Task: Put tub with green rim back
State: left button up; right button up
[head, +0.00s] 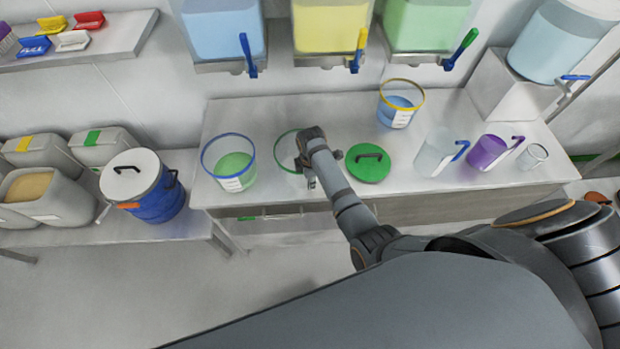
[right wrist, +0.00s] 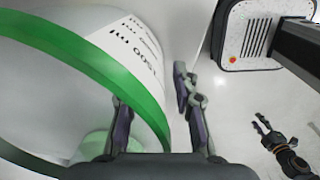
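The tub with the green rim (head: 277,160) stands on the bench, left of centre in the head view, partly hidden by my right arm. Its green rim (right wrist: 95,72) and printed label fill the left of the right wrist view. My right gripper (head: 308,180) is at the tub's near right side. In the wrist view its fingers (right wrist: 150,100) are apart, with the tub wall between them: one finger shows behind the wall, the other outside with a gap. My left gripper (right wrist: 261,125) shows small in the wrist view, its fingers apparently spread and empty; it is outside the head view.
The blue-rimmed tub (head: 228,139) stands close left and the green lid (head: 368,170) close right. A yellow-rimmed tub (head: 402,91) is behind; jugs (head: 487,152) stand further right. Hoppers with levers (head: 248,55) hang above. A blue drum (head: 160,205) is at left.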

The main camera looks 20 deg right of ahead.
notch_tip(320, 180, up, 12)
jog(key=shift+s+b, duration=0.35)
jog(key=shift+b, duration=0.05)
dwell(0.5)
